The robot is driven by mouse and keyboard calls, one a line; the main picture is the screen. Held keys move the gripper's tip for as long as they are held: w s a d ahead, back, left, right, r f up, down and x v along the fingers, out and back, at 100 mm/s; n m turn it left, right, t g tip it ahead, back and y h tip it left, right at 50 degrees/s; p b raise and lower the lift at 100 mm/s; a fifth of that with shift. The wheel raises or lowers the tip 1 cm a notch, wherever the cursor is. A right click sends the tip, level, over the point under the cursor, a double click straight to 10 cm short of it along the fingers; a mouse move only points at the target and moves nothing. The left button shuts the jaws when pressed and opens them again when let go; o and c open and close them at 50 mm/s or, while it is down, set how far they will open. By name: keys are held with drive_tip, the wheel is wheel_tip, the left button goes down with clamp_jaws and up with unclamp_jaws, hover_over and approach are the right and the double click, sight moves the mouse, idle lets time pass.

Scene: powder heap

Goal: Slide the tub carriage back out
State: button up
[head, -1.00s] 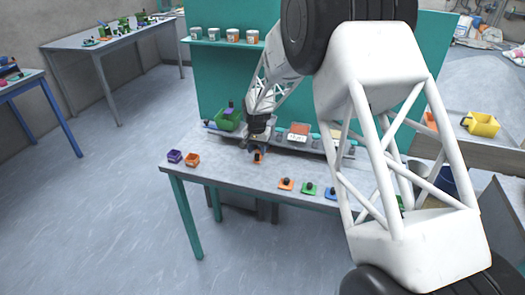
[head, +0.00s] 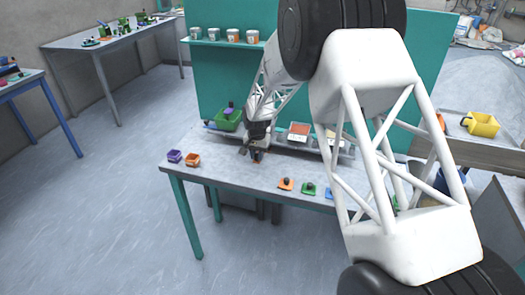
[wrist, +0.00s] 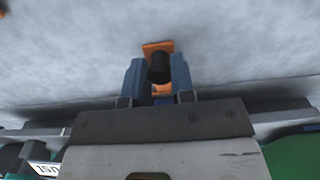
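A green tub (head: 229,119) with a dark and purple object in it sits at the left end of the long grey rail or tray along the back of the table. I cannot make out a separate carriage under it. My gripper (head: 254,152) is low over the table, in front of and right of the tub. In the wrist view its blue fingers (wrist: 157,80) stand apart, one on each side of the black knob (wrist: 159,68) of an orange piece (wrist: 155,47). I see no firm grip on it. A green edge (wrist: 295,150) shows at lower right there.
An orange-filled container (head: 298,133) with a white label stands on the rail, right of my gripper. Orange (head: 286,184) and green (head: 308,189) knobbed pieces lie to the right. Free table lies between.

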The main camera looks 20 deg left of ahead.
drive_tip(key=shift+c, duration=0.6)
drive_tip(key=shift+d, duration=23)
drive_tip(key=o, duration=0.8)
drive_tip(key=shift+c, duration=0.2)
